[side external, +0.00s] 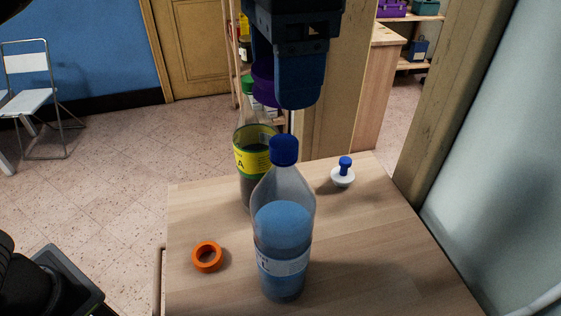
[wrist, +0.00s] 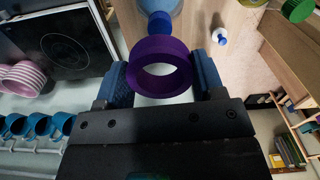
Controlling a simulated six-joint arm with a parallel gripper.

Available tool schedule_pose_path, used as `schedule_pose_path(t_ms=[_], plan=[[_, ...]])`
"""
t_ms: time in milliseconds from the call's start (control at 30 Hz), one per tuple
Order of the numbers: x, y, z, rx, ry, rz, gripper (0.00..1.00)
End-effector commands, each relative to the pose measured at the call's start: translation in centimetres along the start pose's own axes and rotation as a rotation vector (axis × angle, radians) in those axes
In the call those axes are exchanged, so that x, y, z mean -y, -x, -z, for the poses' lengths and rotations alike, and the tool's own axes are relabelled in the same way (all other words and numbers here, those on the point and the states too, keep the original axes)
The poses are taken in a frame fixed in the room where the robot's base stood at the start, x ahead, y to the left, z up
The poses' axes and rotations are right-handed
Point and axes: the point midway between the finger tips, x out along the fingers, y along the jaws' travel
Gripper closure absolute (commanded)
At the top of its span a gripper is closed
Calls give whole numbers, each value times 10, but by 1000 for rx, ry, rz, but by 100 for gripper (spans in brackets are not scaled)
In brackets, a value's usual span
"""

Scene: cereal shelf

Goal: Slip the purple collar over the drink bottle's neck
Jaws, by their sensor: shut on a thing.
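My gripper (side external: 285,92) hangs above the table in the side view, with its near blue finger hiding part of the purple collar (side external: 264,84). In the wrist view my gripper (wrist: 160,72) is shut on the purple collar (wrist: 160,50), a wide ring between the two blue fingers. A clear bottle (side external: 283,236) with blue liquid and a blue cap stands upright on the table; its cap (wrist: 160,21) shows just beyond the collar in the wrist view. A second bottle (side external: 251,155) has a yellow label and green cap, and stands behind it. The collar is apart from the blue-capped bottle.
An orange ring (side external: 207,257) lies at the table's left. A white knob-like piece with a blue top (side external: 343,173) stands at the back right. A wooden post (side external: 450,90) rises at the right. The table's right front (side external: 370,270) is clear.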

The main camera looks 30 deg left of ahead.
Motion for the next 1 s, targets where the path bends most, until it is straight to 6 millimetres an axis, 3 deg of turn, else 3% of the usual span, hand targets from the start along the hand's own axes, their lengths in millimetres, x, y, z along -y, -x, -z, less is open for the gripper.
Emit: schedule_pose_path(t_ms=[167,267,500,633,800,1000], plan=[[18,-1,5,1,52,0,76],[49,-3,12,3,140,0,76],[142,-8,19,8,398,-2,76],[178,-10,16,10,498,-3,76],[199,-11,13,11,558,-4,76],[201,-21,12,13,564,-4,76]])
